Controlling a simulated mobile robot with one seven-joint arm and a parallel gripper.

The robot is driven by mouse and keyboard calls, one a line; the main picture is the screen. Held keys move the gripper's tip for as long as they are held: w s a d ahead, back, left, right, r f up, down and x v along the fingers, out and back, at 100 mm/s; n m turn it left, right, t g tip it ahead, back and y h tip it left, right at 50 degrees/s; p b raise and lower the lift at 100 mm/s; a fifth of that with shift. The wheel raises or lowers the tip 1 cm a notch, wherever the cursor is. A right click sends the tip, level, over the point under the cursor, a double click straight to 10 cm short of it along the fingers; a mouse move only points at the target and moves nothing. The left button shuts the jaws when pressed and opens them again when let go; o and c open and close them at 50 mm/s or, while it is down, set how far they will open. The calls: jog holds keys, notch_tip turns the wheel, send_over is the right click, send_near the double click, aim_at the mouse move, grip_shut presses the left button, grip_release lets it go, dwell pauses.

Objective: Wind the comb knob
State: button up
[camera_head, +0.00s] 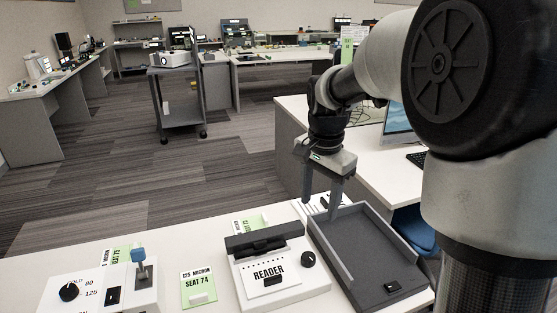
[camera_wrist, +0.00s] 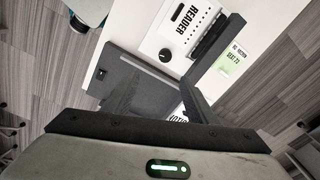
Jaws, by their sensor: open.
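The white reader (camera_head: 265,283) sits on the near table, with a black round knob (camera_head: 308,258) on its right side. The same knob also shows in the wrist view (camera_wrist: 165,55), beside the READER label. A white box (camera_head: 100,297) at the lower left carries another black knob (camera_head: 69,292), with 80 and 125 marked beside it. No knob is readably labelled comb. My gripper (camera_head: 320,208) is open and points down above the back left corner of the grey tray (camera_head: 345,258). It is behind the reader's knob and apart from it.
The empty-looking grey tray stands close to the reader's right side, with a small black part (camera_head: 392,286) at its near end. A green and white card (camera_head: 199,288) lies between the white box and the reader. A blue-topped lever (camera_head: 140,262) stands up from the white box.

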jog(key=m+g, duration=0.1)
jog(key=m, duration=0.1)
send_over(309, 256)
notch_tip(309, 256, down, 4)
notch_tip(309, 256, down, 18)
jog(key=b, duration=0.2)
jog(key=shift+r+b, duration=0.1)
jog(key=shift+b, duration=0.3)
jog(key=shift+c, duration=0.3)
jog(key=c, duration=1)
